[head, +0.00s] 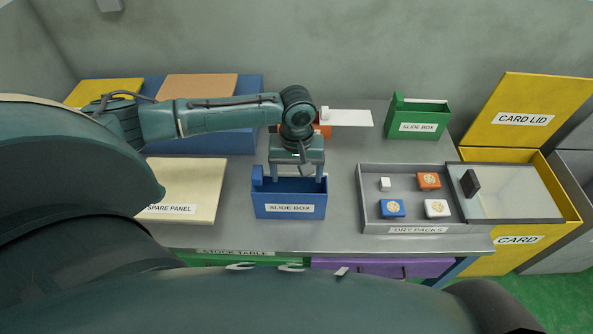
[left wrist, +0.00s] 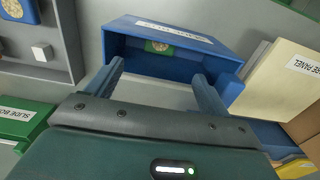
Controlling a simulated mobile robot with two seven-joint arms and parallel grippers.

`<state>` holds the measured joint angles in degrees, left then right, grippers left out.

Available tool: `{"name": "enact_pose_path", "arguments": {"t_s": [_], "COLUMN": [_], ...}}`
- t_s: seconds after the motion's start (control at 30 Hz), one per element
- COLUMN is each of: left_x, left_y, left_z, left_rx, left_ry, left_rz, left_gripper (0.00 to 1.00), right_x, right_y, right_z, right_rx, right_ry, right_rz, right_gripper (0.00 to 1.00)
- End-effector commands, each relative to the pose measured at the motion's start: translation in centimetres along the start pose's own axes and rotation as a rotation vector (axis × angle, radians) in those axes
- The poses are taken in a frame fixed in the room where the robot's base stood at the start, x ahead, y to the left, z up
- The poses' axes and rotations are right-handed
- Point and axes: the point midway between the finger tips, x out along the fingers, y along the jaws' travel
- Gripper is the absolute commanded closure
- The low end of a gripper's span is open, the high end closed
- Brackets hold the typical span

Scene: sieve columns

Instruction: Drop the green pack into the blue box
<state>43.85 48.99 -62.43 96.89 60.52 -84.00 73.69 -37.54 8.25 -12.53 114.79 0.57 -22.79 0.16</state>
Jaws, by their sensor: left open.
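The blue box (head: 289,199), labelled SLIDE BOX, stands on the grey table in the head view. In the left wrist view, the blue box (left wrist: 222,55) is open toward the camera. The green pack (left wrist: 158,47), with a gold round mark, lies inside it against the labelled wall; the head view does not show the pack. My left gripper (head: 297,176) points down over the blue box, fingers apart at its opening. In the left wrist view, the left gripper (left wrist: 158,78) is open with nothing between its fingers. My right gripper is not in view.
A grey tray (head: 418,229) labelled DRY PACKS holds blue, white and orange packs and a small white block, its clear lid slid right. A green slide box (head: 419,118) stands behind. A cream panel (head: 188,183) lies left. A yellow card bin (head: 500,262) stands right.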

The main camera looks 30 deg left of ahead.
Motion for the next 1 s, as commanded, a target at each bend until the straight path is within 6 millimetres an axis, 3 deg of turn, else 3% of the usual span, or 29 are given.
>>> {"name": "enact_pose_path", "arguments": {"t_s": [0.33,0.8,1.0], "left_x": [-1.0,-10.7,-12.8], "left_y": [0.0,0.1,0.0], "left_z": [-0.1,-0.1,0.0], "left_rx": [-0.001,0.000,0.000], "left_ry": [0.001,0.003,0.001], "left_rz": [0.001,0.003,0.001], "left_gripper": [0.19,0.19,0.19], "right_x": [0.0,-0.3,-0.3], "right_y": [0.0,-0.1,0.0], "right_z": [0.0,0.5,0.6], "right_rx": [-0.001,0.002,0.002], "right_ry": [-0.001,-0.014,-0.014], "right_rz": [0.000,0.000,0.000], "right_gripper": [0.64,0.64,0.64]}}
